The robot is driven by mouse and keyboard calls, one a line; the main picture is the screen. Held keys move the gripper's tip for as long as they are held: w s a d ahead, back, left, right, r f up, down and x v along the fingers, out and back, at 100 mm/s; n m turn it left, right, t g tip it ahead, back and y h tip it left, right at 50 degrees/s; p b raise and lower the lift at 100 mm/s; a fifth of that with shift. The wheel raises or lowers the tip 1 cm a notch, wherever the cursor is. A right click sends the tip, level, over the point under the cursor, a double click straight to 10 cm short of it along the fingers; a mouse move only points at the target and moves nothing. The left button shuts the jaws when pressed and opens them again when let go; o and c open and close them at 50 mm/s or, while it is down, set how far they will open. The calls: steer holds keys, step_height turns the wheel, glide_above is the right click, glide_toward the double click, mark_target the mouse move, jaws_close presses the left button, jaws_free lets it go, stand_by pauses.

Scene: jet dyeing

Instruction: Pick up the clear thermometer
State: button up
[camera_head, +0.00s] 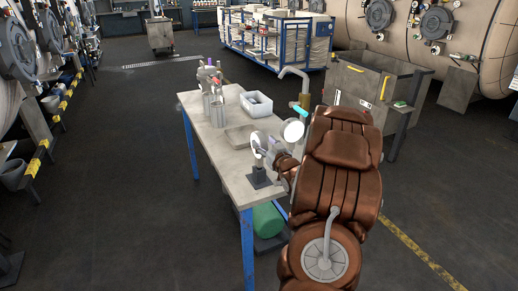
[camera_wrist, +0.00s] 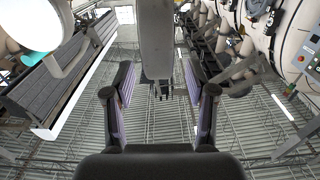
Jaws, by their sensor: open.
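I cannot make out a clear thermometer for certain in either view. In the head view, metal jugs (camera_head: 214,106) stand on the far part of the worktable (camera_head: 238,150), with thin reddish and grey items sticking up from them, too small to tell apart. My gripper (camera_wrist: 160,85) is open in the wrist view, its two dark fingers apart, with nothing held between them. A grey rounded shape (camera_wrist: 156,38) shows beyond the fingers, its nature unclear. In the head view, my brown arm reaches over the table's near right side, and the gripper is hard to separate from the things there.
A white tray (camera_head: 256,104) and a flat grey tray (camera_head: 240,137) lie on the table. A round white disc (camera_head: 293,130) and a dark-based stand (camera_head: 260,178) are near my arm. A metal tank (camera_head: 355,88) stands behind. The floor left of the table is free.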

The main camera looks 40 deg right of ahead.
steer(key=shift+f+p+x, duration=0.15)
steer(key=shift+p+x, duration=0.35)
steer(key=shift+x, duration=0.65)
steer(key=shift+f+p+x, duration=0.15)
steer(key=shift+p+x, duration=0.3)
steer(key=shift+x, duration=0.75)
steer(key=shift+d, duration=0.1)
jaws_close()
